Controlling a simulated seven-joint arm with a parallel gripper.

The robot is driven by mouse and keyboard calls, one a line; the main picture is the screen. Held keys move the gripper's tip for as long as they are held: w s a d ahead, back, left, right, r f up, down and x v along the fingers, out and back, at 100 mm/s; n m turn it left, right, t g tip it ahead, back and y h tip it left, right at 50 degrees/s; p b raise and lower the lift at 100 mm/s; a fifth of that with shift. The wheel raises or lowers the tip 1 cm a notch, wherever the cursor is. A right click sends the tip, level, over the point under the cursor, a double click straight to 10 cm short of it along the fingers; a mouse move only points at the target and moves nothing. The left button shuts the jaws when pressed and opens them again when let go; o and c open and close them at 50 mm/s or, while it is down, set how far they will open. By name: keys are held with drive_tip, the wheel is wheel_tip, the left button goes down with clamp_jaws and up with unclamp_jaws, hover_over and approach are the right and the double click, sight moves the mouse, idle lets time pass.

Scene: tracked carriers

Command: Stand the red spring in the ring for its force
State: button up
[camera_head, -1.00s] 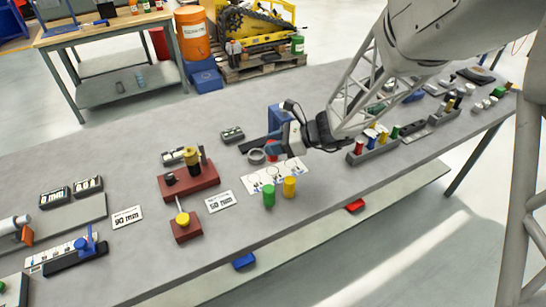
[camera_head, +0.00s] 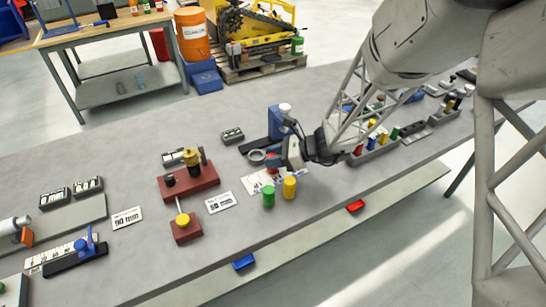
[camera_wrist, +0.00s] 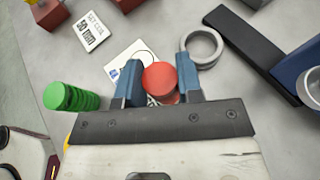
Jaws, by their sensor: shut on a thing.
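The red spring (camera_wrist: 159,80) is upright between the two blue fingertips of my gripper (camera_wrist: 160,84), which is shut on it. In the head view my gripper (camera_head: 279,160) is low over the white card (camera_head: 256,184) with printed rings. The card also shows in the wrist view (camera_wrist: 119,64), partly hidden by the spring and fingers. I cannot tell whether the spring's foot touches the card or which ring it is over. A green spring (camera_head: 268,197) and a yellow spring (camera_head: 289,188) stand at the card's near edge; the green one is left of my fingers in the wrist view (camera_wrist: 70,97).
A grey ring (camera_wrist: 203,48) lies just beyond my right finger. A blue-and-black stand (camera_head: 277,122) is behind it. A dark red press fixture (camera_head: 188,184) and a printed label (camera_head: 220,202) are to the left. A rack of coloured parts (camera_head: 372,152) is at the right.

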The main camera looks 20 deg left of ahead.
idle(0.3)
drive_tip(key=o, duration=1)
drive_tip(key=shift+f, duration=0.1)
drive_tip(key=v, duration=1.2)
idle(0.6)
drive_tip(key=s+d+r+n+t+h, duration=0.2)
drive_tip(key=s+d+r+n+h, duration=0.4)
drive_tip(key=s+d, duration=0.7)
drive_tip(key=s+d+r+n+t+h, duration=0.3)
drive_tip(key=s+d+r+n+h, duration=0.4)
drive_tip(key=s+d+r+n, duration=0.2)
drive_tip(key=s+d+r, duration=0.2)
drive_tip(key=s+d, duration=0.2)
drive_tip(key=shift+s+d+n, duration=0.2)
drive_tip(key=shift+d+n, duration=0.1)
drive_tip(key=shift+d, duration=0.05)
